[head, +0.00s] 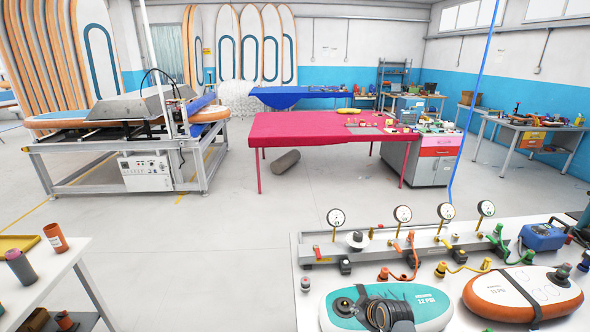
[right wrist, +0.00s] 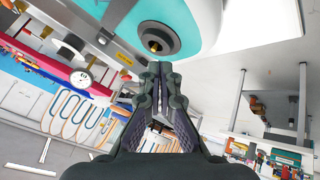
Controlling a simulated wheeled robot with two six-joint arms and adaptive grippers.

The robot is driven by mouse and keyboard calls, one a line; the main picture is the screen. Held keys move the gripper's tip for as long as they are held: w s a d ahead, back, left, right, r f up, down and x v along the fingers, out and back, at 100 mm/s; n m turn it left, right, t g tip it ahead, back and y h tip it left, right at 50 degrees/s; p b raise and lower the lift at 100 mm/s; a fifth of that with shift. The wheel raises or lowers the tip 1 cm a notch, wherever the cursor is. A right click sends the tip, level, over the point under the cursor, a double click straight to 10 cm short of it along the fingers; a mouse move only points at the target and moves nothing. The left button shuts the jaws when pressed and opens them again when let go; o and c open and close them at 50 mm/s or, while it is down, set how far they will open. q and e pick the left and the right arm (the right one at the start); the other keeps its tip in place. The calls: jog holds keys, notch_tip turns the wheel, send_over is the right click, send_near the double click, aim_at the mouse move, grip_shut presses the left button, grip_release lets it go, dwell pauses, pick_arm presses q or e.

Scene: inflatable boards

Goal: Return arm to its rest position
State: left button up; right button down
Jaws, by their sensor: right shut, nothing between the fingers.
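My right gripper (head: 388,312) is at the bottom of the head view, in front of the teal and white inflatable board (head: 428,300) marked 12 PSI. In the right wrist view its fingers (right wrist: 158,72) are together with nothing between them. The teal board's round dark valve (right wrist: 155,40) shows just beyond the fingertips in that view, apart from them as far as I can tell. My left gripper is not in view.
An orange and white board (head: 515,290) with a dark strap lies to the right on the white table. Behind the boards stands a manifold with several gauges (head: 402,214), valves and hoses. A blue pump box (head: 542,237) is at the right. Open floor (head: 230,250) lies left of the table.

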jog(key=s+d+r+m+g+h, duration=0.15)
jog(key=s+m, duration=0.25)
jog(key=s, duration=1)
jog(key=s+d+r+m+g+h, duration=0.1)
jog(key=s+d+m+g, duration=0.3)
jog(key=s, duration=1)
notch_tip(320, 180, down, 28)
jog(key=s+b, duration=0.2)
jog(key=b, duration=0.4)
jog(key=s+f+b, duration=0.2)
jog(key=s+f, duration=0.7)
jog(key=f, duration=0.3)
jog(key=s+d+f+m+b, duration=0.1)
jog(key=s+f+b, duration=0.1)
jog(key=s+f, duration=0.8)
notch_tip(320, 180, down, 2)
jog(key=shift+d+f+g+b, duration=0.1)
jog(key=shift+d+g+b, duration=0.2)
jog(key=shift+g+b, duration=0.15)
